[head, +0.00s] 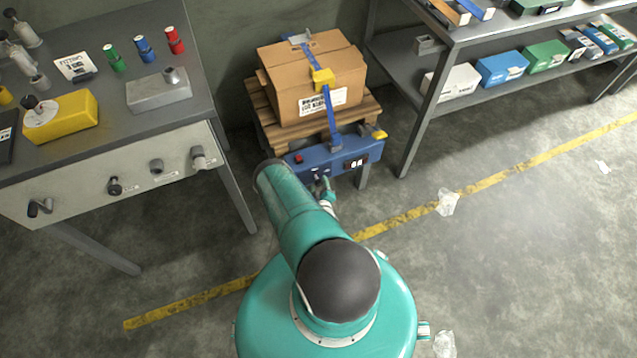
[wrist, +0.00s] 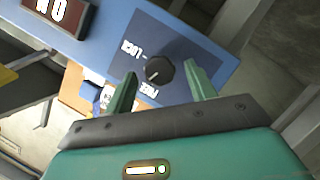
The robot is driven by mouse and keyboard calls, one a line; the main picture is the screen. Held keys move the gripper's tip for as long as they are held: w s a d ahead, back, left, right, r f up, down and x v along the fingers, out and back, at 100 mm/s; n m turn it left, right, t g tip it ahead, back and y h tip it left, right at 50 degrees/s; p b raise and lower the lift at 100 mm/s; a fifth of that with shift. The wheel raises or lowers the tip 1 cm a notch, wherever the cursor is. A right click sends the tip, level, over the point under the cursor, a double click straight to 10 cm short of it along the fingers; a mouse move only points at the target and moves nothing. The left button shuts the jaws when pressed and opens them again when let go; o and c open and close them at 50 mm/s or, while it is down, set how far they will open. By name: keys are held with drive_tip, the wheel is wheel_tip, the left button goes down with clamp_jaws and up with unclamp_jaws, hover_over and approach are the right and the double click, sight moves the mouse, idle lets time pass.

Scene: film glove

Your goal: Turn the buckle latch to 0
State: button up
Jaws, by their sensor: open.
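A black round knob (wrist: 159,71) sits on a dark blue panel marked "LOCK" and "FREE" in the wrist view. A light mark on the knob points toward the lower left, roughly at "FREE". My gripper (wrist: 160,76) is open, with one green finger on each side of the knob and gaps showing between. I cannot tell how far the fingertips are from the panel. In the head view my gripper (head: 325,189) is at the front of the blue unit (head: 312,161). A yellow buckle (head: 323,78) sits on the blue strap over the box.
The cardboard box (head: 284,87) rests on a wooden pallet (head: 260,118) behind the blue unit. A workbench (head: 110,150) stands left and a metal shelf (head: 432,85) right. Open floor lies on the right.

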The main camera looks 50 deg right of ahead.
drive_tip(key=shift+x, duration=1.25)
drive_tip(key=c, duration=1)
drive_tip(key=shift+o, duration=0.2)
drive_tip(key=shift+s+f+n+h, duration=0.1)
drive_tip(key=shift+n+h, duration=0.3)
drive_tip(key=shift+n, duration=0.2)
drive_tip(key=shift+s+f+n+h, duration=0.1)
drive_tip(key=shift+n+h, duration=0.3)
drive_tip(key=shift+n, duration=0.2)
drive_tip(key=shift+w+a+n, duration=0.1)
drive_tip(key=shift+n, duration=0.4)
drive_tip(key=shift+r, duration=0.1)
drive_tip(key=o, duration=1)
drive_tip(key=shift+c, duration=0.2)
